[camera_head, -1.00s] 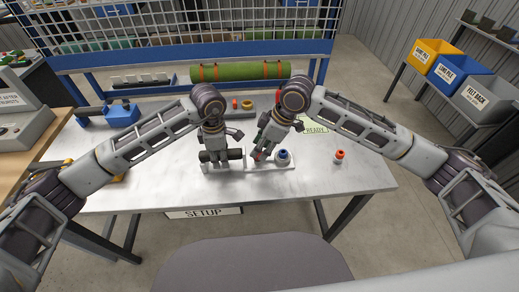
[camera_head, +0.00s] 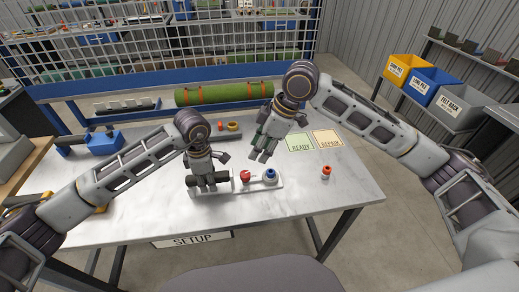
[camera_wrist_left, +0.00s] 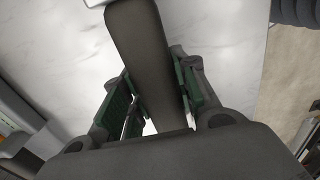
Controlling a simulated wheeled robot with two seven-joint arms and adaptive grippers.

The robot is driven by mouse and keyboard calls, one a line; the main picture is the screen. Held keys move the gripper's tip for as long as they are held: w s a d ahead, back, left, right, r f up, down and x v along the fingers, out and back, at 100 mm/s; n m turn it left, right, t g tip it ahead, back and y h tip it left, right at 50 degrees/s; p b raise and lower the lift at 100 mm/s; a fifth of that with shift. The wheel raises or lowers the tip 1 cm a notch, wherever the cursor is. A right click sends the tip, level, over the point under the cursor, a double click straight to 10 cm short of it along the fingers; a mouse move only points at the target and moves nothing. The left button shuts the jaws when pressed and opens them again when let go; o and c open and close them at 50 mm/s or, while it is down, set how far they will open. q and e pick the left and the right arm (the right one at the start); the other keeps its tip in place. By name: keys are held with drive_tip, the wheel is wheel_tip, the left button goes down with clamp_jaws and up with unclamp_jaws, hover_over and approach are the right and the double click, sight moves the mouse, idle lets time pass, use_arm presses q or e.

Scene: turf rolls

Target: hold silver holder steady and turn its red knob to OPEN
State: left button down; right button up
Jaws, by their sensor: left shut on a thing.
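The silver holder (camera_head: 232,187) lies on the bench as a flat pale base with a black cylinder (camera_head: 222,177) at its left end. The red knob (camera_head: 246,176) stands on its middle, uncovered; its markings are too small to read. A blue ring-like part (camera_head: 270,176) sits at the right end. My left gripper (camera_head: 206,187) is shut on the black cylinder, whose dark bar shows between green pads in the left wrist view (camera_wrist_left: 152,75). My right gripper (camera_head: 259,158) is empty, its fingers slightly apart, above and behind the knob and blue part.
A small red-orange piece (camera_head: 326,171) stands right of the holder. Green READY (camera_head: 300,142) and orange REPAIR (camera_head: 327,138) cards lie behind it. A green roll (camera_head: 224,94) lies at the back. A blue tool block (camera_head: 105,142) is at left. The right front bench is clear.

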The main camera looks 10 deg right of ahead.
use_arm(q)
drive_tip(key=c, duration=1)
unclamp_jaws()
drive_tip(key=shift+c, duration=0.2)
drive_tip(key=shift+r, duration=0.1)
drive_tip(key=shift+r, duration=5.9)
